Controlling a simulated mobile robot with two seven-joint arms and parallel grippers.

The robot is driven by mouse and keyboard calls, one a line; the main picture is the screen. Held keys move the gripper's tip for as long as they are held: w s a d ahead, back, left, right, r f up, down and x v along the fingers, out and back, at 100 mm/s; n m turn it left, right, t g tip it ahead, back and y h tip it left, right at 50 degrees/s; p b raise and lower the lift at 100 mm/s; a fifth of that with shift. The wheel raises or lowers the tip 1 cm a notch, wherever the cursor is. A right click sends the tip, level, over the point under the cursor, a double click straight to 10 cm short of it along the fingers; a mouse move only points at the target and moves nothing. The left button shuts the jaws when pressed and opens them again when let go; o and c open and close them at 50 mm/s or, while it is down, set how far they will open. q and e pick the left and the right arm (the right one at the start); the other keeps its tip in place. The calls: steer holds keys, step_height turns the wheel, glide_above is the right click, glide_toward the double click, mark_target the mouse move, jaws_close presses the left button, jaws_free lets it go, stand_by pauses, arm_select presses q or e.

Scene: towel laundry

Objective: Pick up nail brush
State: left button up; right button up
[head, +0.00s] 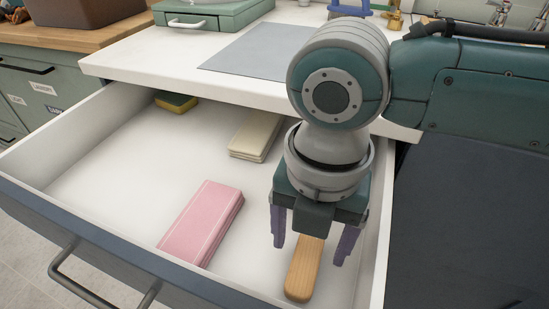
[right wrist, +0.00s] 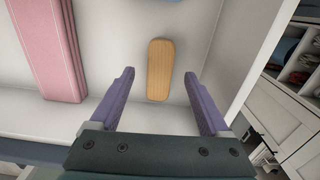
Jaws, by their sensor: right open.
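The nail brush (head: 303,272) shows as a light wooden, rounded bar lying in the open drawer near its right wall. Its bristles are not visible. My right gripper (head: 308,254) points down over it, open and empty, with one purple finger on each side. In the right wrist view the brush (right wrist: 159,68) lies between the two fingertips of the gripper (right wrist: 159,74), with a gap on both sides. I cannot tell how far the fingertips are above the drawer floor. My left gripper is not in view.
A pink folded towel (head: 202,222) lies left of the brush in the drawer (head: 105,170). A cream folded stack (head: 256,137) and a yellow-green sponge (head: 177,102) lie farther back. The drawer's right wall (head: 375,255) is close to my gripper. The white counter (head: 170,55) overhangs the back.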

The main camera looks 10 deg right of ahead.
mark_target(305, 266)
step_height(305, 266, down, 3)
steer(key=shift+r+b, duration=0.1)
steer(key=shift+b, duration=0.2)
jaws_close()
stand_by(0.5)
